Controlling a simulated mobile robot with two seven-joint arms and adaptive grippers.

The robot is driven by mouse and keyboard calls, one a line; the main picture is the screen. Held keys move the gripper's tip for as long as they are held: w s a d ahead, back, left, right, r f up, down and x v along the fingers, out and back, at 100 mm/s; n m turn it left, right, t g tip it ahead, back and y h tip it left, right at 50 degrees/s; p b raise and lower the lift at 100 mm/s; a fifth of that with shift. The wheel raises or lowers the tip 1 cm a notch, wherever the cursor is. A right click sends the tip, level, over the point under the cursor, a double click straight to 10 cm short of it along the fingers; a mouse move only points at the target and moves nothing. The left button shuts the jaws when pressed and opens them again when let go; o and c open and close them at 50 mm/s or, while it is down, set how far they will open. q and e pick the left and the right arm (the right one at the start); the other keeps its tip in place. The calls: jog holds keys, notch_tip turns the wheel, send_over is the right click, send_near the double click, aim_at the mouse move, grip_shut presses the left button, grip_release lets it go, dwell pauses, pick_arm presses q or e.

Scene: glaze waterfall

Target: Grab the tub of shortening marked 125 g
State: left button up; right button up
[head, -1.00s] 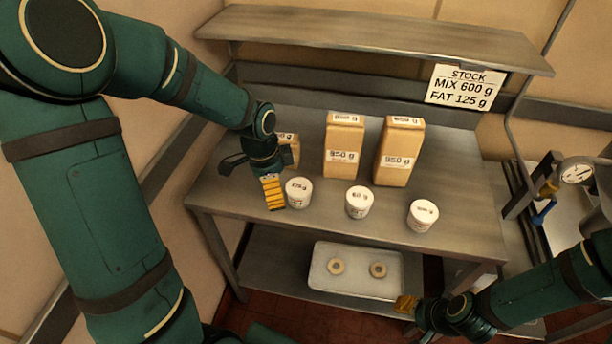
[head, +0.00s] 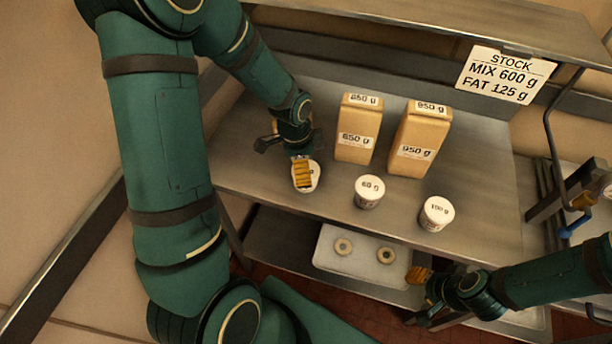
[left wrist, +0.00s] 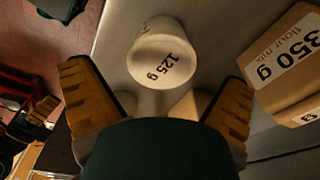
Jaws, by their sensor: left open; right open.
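The white tub marked 125 g (left wrist: 150,45) lies ahead of and between the spread fingers of my left gripper (left wrist: 155,82) in the left wrist view. Its lid faces the camera, and it appears apart from both fingers. In the head view, my open left gripper (head: 303,172) is over this tub (head: 315,180) and hides much of it. Two other white tubs stand to its right, one marked 60 g (head: 369,192) and one that seems to read 190 g (head: 437,214). My right gripper (head: 416,290) is open and empty, low in front of the table.
Two tall paper bags, one (head: 358,128) whose label seems to read 650 g and one marked 950 g (head: 420,140), stand behind the tubs. A flour mix bag marked 350 g (left wrist: 285,65) is close to the left gripper. A tray (head: 330,258) holds two rings on the lower shelf.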

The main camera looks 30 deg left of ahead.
pick_arm(q)
jog(key=shift+d+f, duration=0.1)
jog(key=shift+f, duration=0.4)
jog(key=f, duration=0.4)
jog(key=shift+w+d+f, duration=0.2)
jog(key=shift+w, duration=0.15)
jog(key=c, duration=1.1)
